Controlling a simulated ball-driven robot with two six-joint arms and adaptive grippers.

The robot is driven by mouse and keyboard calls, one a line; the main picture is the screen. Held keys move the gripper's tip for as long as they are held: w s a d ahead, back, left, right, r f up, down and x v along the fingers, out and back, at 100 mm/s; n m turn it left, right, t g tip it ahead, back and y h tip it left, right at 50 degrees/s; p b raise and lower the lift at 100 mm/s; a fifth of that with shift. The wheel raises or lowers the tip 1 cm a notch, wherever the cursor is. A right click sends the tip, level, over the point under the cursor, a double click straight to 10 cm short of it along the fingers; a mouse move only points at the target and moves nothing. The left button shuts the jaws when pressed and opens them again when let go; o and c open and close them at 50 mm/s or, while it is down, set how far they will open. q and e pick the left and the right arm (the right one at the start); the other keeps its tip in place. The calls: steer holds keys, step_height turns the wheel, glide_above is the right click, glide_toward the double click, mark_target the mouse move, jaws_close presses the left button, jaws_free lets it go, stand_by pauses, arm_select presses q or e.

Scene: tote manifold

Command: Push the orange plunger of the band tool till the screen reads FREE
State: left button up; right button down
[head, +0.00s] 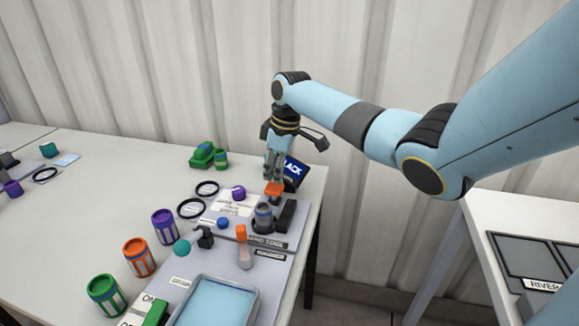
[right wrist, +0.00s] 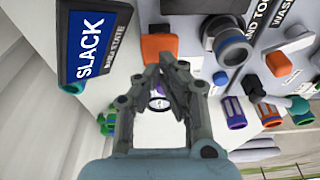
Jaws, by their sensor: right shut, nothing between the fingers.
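The band tool (head: 264,217) stands on a grey board at the table's right end, with its ringed cylinder also in the right wrist view (right wrist: 232,46). Its orange plunger (head: 274,189) shows as an orange block in the right wrist view (right wrist: 159,46). The screen (head: 294,171) behind it reads SLACK, which is clear in the right wrist view (right wrist: 90,46). My right gripper (head: 272,178) is shut and empty, pointing down with its fingertips (right wrist: 167,60) right at the plunger. I cannot tell whether they touch it. My left gripper is not in view.
An orange-capped bottle (head: 243,250), a lever with a teal knob (head: 182,246) and a blue-filled tray (head: 257,306) lie in front. Black rings (head: 190,208) and several coloured canisters (head: 138,257) are to the left. A green object (head: 205,156) sits behind. The table's right edge is close.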

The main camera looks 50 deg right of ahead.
mark_target(275, 187)
steer(key=shift+f, duration=0.25)
stand_by(0.4)
steer(key=shift+f+b, duration=1.15)
steer(key=shift+f, duration=0.6)
step_height(275, 187, up, 4)
steer(key=p, duration=0.4)
